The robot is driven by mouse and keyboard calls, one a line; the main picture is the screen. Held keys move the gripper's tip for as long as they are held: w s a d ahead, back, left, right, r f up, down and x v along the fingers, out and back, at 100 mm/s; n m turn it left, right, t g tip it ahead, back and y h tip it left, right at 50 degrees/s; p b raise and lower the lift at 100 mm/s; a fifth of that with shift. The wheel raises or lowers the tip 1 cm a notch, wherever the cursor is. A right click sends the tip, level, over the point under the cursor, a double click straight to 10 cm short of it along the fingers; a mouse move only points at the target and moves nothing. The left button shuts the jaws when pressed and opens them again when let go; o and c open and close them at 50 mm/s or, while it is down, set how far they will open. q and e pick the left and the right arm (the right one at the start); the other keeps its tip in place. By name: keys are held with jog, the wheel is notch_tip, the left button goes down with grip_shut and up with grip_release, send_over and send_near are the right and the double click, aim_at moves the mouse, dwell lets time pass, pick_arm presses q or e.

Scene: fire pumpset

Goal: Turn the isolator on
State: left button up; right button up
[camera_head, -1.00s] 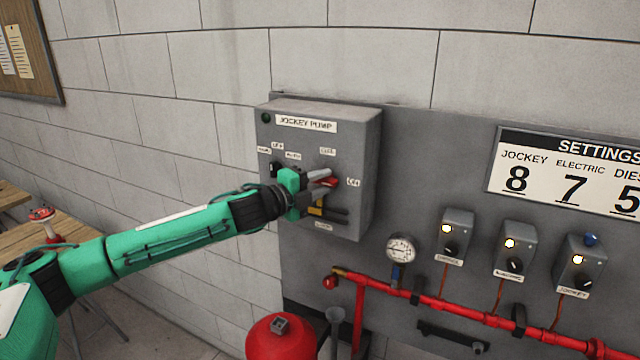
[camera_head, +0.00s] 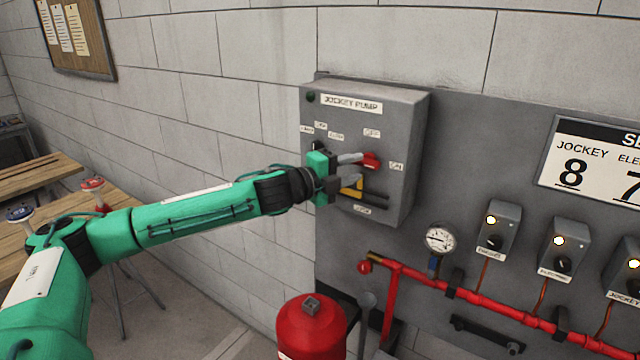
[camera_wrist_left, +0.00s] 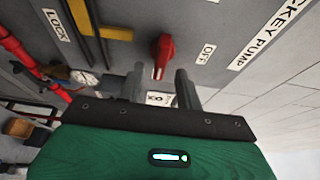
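The isolator handle (camera_head: 371,161) is a red rotary knob on the front of the grey jockey pump box (camera_head: 405,120). In the left wrist view the red handle (camera_wrist_left: 162,54) points down the picture, towards the small label (camera_wrist_left: 158,99) on the ON side. The OFF label (camera_wrist_left: 206,53) is beside it. My left gripper (camera_head: 352,170) is in front of the box. Its two fingers (camera_wrist_left: 160,86) are apart, with a gap between them; the handle lies just beyond the tips, with no visible grip on it. My right gripper is not in view.
Yellow and dark bars (camera_head: 375,200) sit below the handle. Small switch boxes (camera_head: 498,228), a pressure gauge (camera_head: 439,239) and a red pipe (camera_head: 480,306) are at the right. A red cylinder (camera_head: 311,325) stands below the box. A wooden table (camera_head: 120,206) is at the left.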

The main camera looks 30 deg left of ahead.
pick_arm(q)
jog(key=b+v, duration=0.3)
jog(key=v, duration=0.7)
jog(key=shift+s+b, duration=0.25)
jog(key=shift+b, duration=0.15)
